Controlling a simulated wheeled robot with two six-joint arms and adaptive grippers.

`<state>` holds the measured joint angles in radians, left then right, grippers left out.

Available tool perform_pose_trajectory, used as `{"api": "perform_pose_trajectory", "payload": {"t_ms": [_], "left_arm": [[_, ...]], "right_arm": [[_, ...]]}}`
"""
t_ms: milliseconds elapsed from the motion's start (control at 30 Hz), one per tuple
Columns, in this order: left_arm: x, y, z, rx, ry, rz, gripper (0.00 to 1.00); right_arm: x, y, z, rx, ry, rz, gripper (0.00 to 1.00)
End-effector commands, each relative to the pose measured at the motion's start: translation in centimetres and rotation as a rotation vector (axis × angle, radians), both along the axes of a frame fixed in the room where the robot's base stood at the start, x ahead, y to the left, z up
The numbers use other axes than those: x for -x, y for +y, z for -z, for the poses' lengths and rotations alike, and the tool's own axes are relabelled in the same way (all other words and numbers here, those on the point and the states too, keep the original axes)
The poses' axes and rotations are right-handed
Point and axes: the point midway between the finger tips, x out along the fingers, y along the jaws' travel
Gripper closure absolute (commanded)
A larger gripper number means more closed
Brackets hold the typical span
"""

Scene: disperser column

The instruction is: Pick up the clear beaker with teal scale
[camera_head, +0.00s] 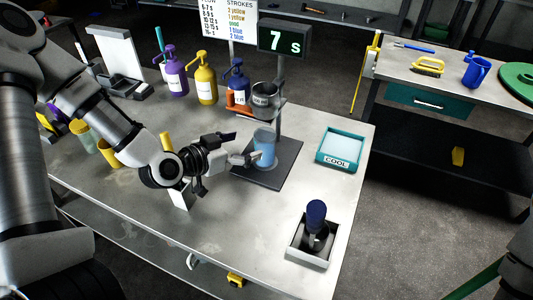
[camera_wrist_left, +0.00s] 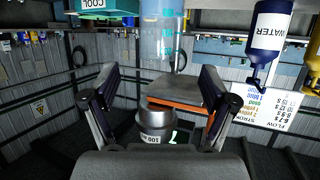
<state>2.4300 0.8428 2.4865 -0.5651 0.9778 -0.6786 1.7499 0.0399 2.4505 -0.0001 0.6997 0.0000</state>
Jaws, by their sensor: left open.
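The clear beaker with teal scale (camera_head: 265,147) stands upright on the dark base plate (camera_head: 284,177) of the disperser column and looks bluish. In the left wrist view, which is upside down, the beaker (camera_wrist_left: 163,32) is at the top centre, beyond the fingers. My left gripper (camera_head: 240,150) is just left of the beaker and pointed at it. Its fingers, also in the left wrist view (camera_wrist_left: 160,78), are open with nothing held between them. Whether a fingertip touches the beaker cannot be told. My right gripper is not in view.
Above the beaker, a grey cup (camera_head: 265,100) sits in an orange-edged holder on the column. Purple (camera_head: 176,78), yellow (camera_head: 205,85) and blue (camera_head: 237,80) pump bottles stand behind. A teal COOL tray (camera_head: 322,151) is to the right. A boxed blue-handled tool (camera_head: 316,217) stands in front.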

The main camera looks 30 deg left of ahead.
Motion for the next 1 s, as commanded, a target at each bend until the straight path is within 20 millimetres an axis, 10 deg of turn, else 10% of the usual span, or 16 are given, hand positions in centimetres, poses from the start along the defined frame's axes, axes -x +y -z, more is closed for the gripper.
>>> {"api": "perform_pose_trajectory", "payload": {"t_ms": [800,1000], "left_arm": [[-6.7,-2.2,2.2,-0.001,0.001,0.001,0.15],[-6.7,-2.2,2.2,-0.001,0.001,0.001,0.79]], "right_arm": [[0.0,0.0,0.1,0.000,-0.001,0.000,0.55],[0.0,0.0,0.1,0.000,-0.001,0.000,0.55]]}}
